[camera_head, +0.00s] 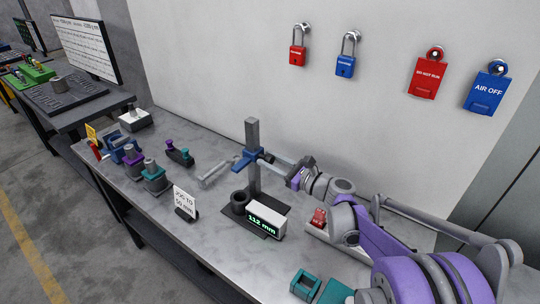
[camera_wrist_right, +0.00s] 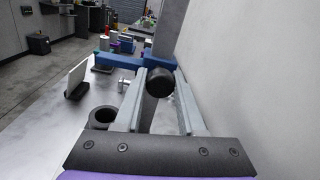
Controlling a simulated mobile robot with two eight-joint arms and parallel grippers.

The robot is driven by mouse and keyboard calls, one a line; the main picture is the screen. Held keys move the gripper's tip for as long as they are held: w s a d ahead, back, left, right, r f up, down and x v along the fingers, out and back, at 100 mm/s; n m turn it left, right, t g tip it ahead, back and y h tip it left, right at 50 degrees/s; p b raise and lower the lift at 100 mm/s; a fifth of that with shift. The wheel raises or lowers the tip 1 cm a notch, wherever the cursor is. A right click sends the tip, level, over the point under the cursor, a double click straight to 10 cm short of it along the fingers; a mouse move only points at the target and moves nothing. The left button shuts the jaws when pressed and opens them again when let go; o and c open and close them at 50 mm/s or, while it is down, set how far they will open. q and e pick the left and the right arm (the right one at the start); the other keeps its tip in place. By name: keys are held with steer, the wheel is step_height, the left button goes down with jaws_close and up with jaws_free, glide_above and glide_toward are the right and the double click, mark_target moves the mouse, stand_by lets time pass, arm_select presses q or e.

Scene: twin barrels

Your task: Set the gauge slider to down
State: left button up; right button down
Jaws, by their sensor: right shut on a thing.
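The gauge has an upright grey column (camera_head: 252,135) on a dark base, with a blue slider (camera_head: 246,158) partway up it. Its display (camera_head: 264,222) reads 112 mm in green. My right gripper (camera_head: 272,160) reaches in from the right at the slider's height. In the right wrist view, its two fingers are shut on the slider's black round knob (camera_wrist_right: 159,82). The blue slider (camera_wrist_right: 118,63) shows behind the fingers. A white sign (camera_head: 185,201) in front left of the gauge reads JOG TO and a value in mm, hard to read. My left gripper is not in view.
A dark ring (camera_head: 240,199) sits by the column's foot. Coloured blocks (camera_head: 153,176) stand at the left of the bench. A red switch (camera_head: 319,217) is under my right arm. Teal parts (camera_head: 305,284) lie at the front. Padlocks and tags hang on the wall behind.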

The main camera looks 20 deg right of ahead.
step_height(320, 180, down, 3)
steer(key=shift+r+b, duration=0.1)
steer(key=shift+b, duration=0.35)
steer(key=c, duration=0.5)
jaws_free()
steer(key=shift+d, duration=0.1)
steer(key=v, duration=1)
steer(key=shift+s+d, duration=0.1)
steer(key=shift+s, duration=0.3)
